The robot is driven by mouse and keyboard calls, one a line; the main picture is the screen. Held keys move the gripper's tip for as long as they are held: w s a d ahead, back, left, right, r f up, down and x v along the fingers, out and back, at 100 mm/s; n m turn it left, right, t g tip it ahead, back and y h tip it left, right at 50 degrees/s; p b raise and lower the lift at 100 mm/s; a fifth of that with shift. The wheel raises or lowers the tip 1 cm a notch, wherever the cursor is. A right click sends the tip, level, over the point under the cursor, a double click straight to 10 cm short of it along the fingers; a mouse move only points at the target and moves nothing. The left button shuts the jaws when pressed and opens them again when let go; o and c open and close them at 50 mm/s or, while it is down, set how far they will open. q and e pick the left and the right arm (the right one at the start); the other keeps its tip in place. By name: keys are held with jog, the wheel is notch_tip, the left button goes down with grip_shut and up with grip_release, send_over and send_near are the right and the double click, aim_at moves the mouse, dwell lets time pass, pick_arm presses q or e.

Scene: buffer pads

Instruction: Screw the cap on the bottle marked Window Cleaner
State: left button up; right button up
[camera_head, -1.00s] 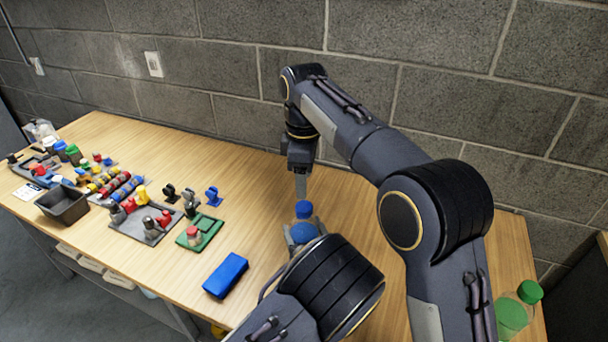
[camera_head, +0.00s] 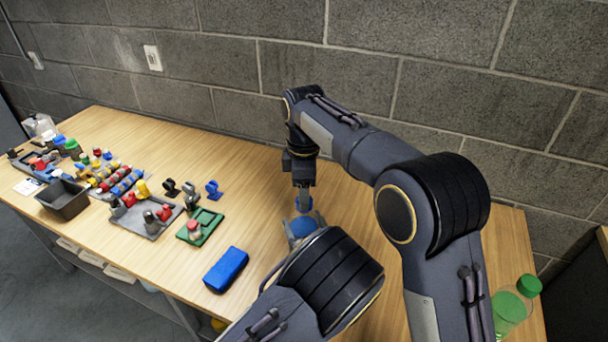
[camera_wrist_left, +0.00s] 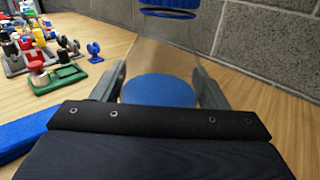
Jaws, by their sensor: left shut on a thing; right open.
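A clear bottle (camera_wrist_left: 155,55) with blue liquid (camera_wrist_left: 158,91) stands in front of me; it also shows in the head view (camera_head: 301,228), partly behind my left arm. My left gripper (camera_wrist_left: 160,75) is shut on the bottle's body. A blue cap (camera_head: 305,204) is at the bottle's top; its lower part shows in the wrist view above a blue neck ring (camera_wrist_left: 168,13). I cannot tell how firmly it sits. My right gripper (camera_head: 304,198) is open, pointing down right over the cap. No label is readable.
A second bottle with green liquid (camera_head: 508,312) and a green cap (camera_head: 530,286) stands at the right. A blue case (camera_head: 226,270) lies left of the held bottle. Trays of parts and a dark bin (camera_head: 63,203) fill the left. A block wall is behind.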

jog(key=shift+f, duration=1.2)
jog(key=c, duration=1)
jog(key=m, duration=0.3)
jog(key=o, duration=1.1)
jog(key=shift+c, duration=0.2)
jog(key=shift+r, duration=2.3)
